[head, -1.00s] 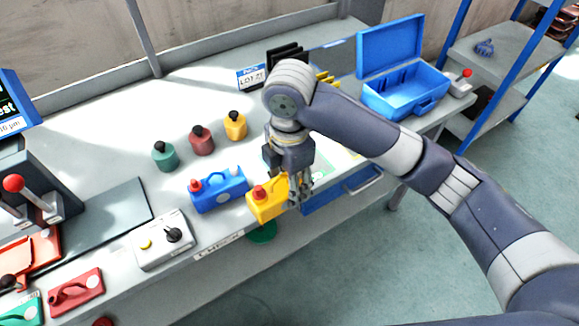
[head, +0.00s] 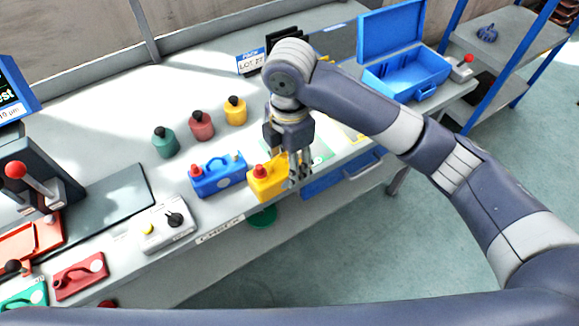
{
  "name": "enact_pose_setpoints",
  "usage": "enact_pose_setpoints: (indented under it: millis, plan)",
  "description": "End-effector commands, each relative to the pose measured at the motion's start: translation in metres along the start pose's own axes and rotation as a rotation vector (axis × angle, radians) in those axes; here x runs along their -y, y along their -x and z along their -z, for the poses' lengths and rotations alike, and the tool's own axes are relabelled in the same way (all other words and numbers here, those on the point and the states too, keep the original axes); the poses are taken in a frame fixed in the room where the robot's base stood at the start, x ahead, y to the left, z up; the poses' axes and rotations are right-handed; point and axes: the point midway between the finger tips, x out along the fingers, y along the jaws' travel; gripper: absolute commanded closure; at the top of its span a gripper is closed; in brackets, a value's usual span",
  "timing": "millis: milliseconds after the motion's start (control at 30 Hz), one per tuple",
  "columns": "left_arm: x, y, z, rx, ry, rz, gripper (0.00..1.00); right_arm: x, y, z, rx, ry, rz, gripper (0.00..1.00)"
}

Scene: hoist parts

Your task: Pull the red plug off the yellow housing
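The yellow housing (head: 267,184) sits near the front edge of the bench. The red plug (head: 260,170) stands on its left end, with its top showing. My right gripper (head: 300,180) points down at the right end of the yellow housing and hides that end. Its fingers are at or very close to the housing, to the right of the red plug and apart from it. I cannot tell whether they are open or closed on something. My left gripper is not in view.
A blue housing (head: 220,180) with its own red plug stands just left. Green, red and yellow knobbed parts (head: 201,126) stand behind. A grey switch box (head: 165,230) is front left. An open blue case (head: 402,70) is at the back right. The bench middle behind the knobbed parts is clear.

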Motion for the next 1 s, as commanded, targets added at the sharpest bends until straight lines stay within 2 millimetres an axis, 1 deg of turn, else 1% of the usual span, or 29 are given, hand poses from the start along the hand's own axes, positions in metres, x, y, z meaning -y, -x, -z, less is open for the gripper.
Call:
enact_pose_setpoints:
  millis: [1000]
  plan:
    - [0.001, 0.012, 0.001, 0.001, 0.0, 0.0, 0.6, -0.066, 0.002, -0.044, 0.001, -0.001, -0.002, 0.95]
